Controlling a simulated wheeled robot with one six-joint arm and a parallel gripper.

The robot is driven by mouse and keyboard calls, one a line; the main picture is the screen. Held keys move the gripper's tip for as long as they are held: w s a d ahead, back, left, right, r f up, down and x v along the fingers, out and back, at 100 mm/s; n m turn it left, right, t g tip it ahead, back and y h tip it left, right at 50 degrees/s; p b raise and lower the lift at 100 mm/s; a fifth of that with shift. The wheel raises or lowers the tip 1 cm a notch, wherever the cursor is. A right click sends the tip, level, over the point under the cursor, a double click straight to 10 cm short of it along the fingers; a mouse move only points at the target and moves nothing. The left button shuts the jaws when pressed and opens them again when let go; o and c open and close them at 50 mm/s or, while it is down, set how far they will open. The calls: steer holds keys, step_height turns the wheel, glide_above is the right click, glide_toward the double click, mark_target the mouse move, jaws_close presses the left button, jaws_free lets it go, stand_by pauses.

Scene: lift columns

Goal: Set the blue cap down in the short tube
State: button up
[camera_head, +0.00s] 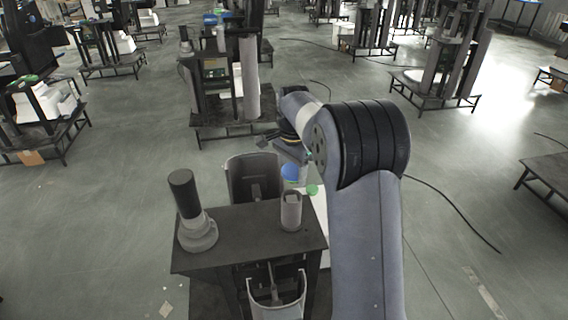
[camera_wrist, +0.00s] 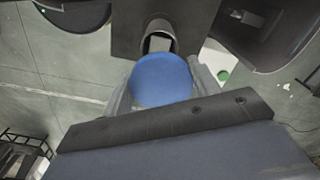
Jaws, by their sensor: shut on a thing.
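The blue cap (camera_wrist: 162,80) is held between the fingers of my gripper (camera_wrist: 165,88) in the wrist view. In the head view the cap (camera_head: 291,172) shows as a blue round shape beyond the table's far edge, partly hidden by my arm. The short tube (camera_head: 291,211) stands upright at the right of the small dark table (camera_head: 250,235). In the wrist view the tube (camera_wrist: 160,27) shows its open top just past the cap, which overlaps part of it. The cap is apart from the tube in the head view.
A taller dark cylinder on a round grey base (camera_head: 196,215) stands at the table's left. A dark open bin (camera_head: 252,178) stands behind the table. A green button (camera_head: 312,190) sits on a white surface near the tube. Other column stations fill the background.

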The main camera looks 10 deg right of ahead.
steer(key=shift+f+b, duration=2.1)
steer(key=shift+f, duration=0.85)
steer(key=shift+s+a, duration=0.15)
steer(key=shift+a, duration=0.05)
steer(key=shift+f, duration=0.45)
stand_by(0.6)
steer(key=o, duration=1)
steer(key=shift+r, duration=0.15)
steer(key=shift+r+p, duration=3.2)
steer(key=shift+r, duration=0.2)
